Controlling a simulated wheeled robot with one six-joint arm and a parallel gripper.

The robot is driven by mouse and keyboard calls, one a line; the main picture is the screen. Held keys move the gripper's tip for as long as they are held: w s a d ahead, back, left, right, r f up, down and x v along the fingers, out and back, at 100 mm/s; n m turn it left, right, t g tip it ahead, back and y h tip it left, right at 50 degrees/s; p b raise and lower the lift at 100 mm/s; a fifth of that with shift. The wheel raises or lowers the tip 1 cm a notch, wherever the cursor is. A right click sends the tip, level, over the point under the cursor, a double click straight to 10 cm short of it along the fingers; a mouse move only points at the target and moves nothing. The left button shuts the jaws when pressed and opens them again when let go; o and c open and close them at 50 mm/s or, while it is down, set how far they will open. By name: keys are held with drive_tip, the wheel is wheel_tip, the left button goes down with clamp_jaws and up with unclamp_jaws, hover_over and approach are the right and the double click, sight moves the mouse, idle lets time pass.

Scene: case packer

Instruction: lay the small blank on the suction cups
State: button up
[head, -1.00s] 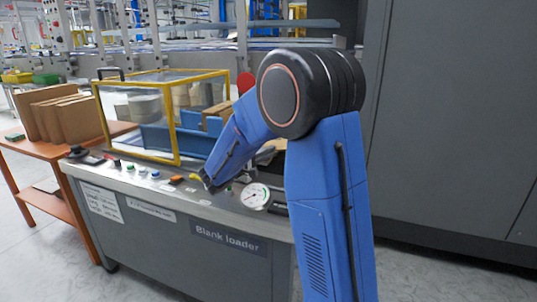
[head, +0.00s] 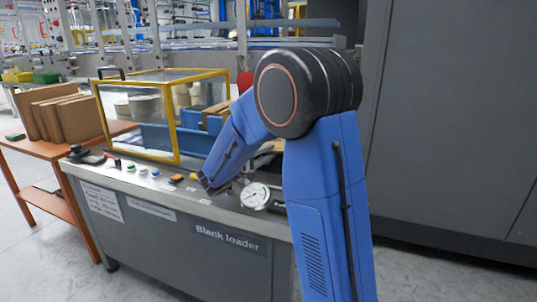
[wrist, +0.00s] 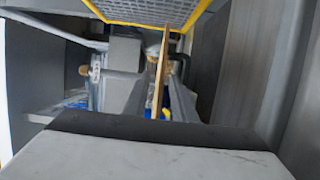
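In the wrist view a thin tan sheet (wrist: 160,75), seen edge-on, stands upright between grey machine parts; it looks like a cardboard blank. A small brown rounded tip (wrist: 84,70) on a grey bar may be a suction cup; no cup is certain. In the head view a tan piece (head: 271,146) shows just right of my forearm, over the blank loader (head: 160,235).
A yellow-framed clear guard (head: 178,120) stands on the loader, with blue parts inside. Buttons and a round gauge (head: 255,195) line the loader's front edge. Brown boards (head: 80,120) stand on an orange table (head: 40,150) at left. A tall grey cabinet (head: 450,120) fills the right.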

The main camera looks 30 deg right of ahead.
drive_tip(key=v, duration=1.1)
drive_tip(key=shift+a, duration=0.15)
